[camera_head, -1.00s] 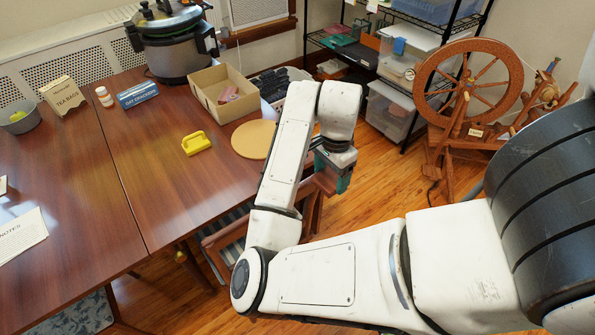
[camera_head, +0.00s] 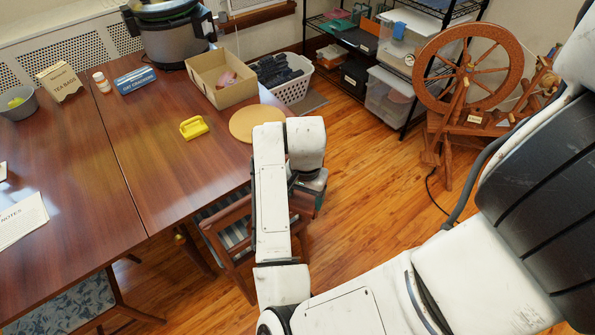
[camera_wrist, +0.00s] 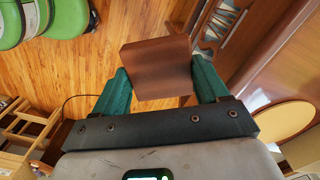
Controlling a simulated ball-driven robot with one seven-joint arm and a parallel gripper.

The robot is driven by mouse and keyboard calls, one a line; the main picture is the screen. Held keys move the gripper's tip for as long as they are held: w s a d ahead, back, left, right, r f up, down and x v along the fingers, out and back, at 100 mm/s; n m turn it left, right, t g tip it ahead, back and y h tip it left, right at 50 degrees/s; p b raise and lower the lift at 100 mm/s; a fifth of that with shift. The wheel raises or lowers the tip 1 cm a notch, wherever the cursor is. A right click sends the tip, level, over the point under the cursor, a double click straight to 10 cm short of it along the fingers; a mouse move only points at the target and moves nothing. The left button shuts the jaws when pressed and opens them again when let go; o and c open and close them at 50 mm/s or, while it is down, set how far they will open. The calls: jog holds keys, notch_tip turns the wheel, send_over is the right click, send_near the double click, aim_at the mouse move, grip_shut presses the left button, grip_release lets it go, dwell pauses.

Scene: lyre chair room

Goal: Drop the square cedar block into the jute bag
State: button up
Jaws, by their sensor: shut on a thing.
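The square cedar block (camera_wrist: 157,66) is a reddish-brown block with a flat square face. In the wrist view it sits between the green fingers of my gripper (camera_wrist: 162,84), which is shut on it. In the head view my gripper (camera_head: 318,188) hangs beside the table's right edge, above the floor and near a wooden chair. Its fingertips and the block are mostly hidden there behind my arm. I cannot make out a jute bag in either view.
The table (camera_head: 160,180) holds a yellow object (camera_head: 193,127), a tan disc (camera_head: 255,122), a cardboard box (camera_head: 221,95) and a large cooker (camera_head: 175,42). A chair (camera_head: 232,240) is tucked at its edge.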

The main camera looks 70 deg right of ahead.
jog(key=w+a+f+n, duration=0.6)
jog(key=a+f+n, duration=0.3)
jog(key=a+f, duration=0.1)
jog(key=w+a+f+n, duration=0.5)
jog(key=a+f+n, duration=0.4)
jog(key=a+f, duration=0.2)
jog(key=shift+w+a, duration=0.35)
jog(key=shift+a, duration=0.15)
